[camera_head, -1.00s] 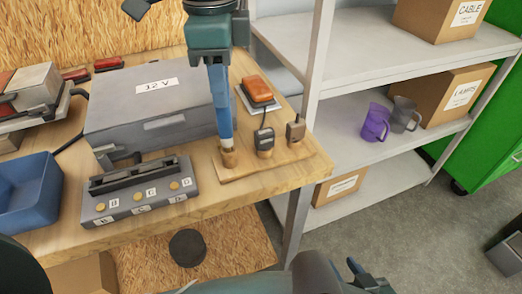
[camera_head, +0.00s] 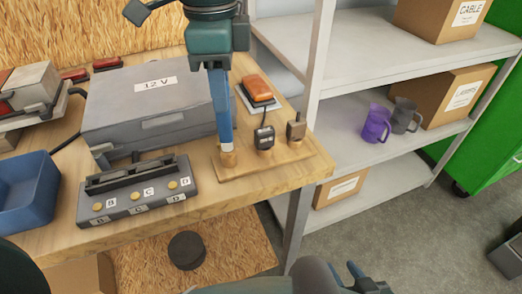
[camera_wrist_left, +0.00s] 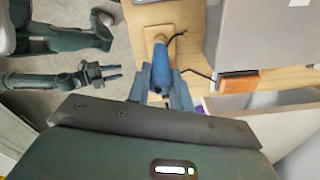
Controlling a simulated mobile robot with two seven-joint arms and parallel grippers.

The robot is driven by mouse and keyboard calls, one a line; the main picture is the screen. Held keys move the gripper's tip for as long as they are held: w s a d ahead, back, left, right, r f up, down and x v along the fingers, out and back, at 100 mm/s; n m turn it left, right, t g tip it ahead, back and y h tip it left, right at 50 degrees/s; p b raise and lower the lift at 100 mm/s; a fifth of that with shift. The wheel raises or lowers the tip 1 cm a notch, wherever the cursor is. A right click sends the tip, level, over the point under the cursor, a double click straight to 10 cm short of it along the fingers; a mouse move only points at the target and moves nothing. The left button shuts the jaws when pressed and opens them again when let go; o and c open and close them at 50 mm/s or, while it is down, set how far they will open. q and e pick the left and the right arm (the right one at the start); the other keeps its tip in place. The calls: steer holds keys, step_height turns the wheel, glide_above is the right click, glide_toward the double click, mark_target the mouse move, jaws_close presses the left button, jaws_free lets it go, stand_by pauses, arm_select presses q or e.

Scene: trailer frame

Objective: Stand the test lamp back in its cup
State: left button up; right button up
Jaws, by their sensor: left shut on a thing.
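My left gripper (camera_head: 219,95) points down over the near end of the workbench, shut on the blue test lamp. In the left wrist view the gripper (camera_wrist_left: 168,95) has the lamp's blue body (camera_wrist_left: 161,66) between its fingers. In the head view the fingers hide most of the lamp; its pale lower end (camera_head: 227,147) shows just above the wooden cup (camera_head: 229,159). The lamp looks close to upright. Whether its end is inside the cup or only touching the rim, I cannot tell. My right gripper (camera_head: 358,277) is open and empty, low in front of the bench.
The cup stands on a wooden board (camera_head: 250,168) beside a black plug (camera_head: 264,137) and a brown plug (camera_head: 296,127). A grey 12 V case (camera_head: 150,112), a connector block (camera_head: 138,190) and a blue bin (camera_head: 25,195) stand left. Shelves (camera_head: 390,150) are right.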

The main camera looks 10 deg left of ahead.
arm_select(q)
steer(key=o, duration=0.8)
steer(key=shift+o, duration=0.2)
steer(key=o, duration=0.3)
steer(key=shift+o, duration=0.2)
steer(key=shift+r, duration=0.2)
steer(key=shift+r+p, duration=2.8)
steer(key=shift+r, duration=0.55)
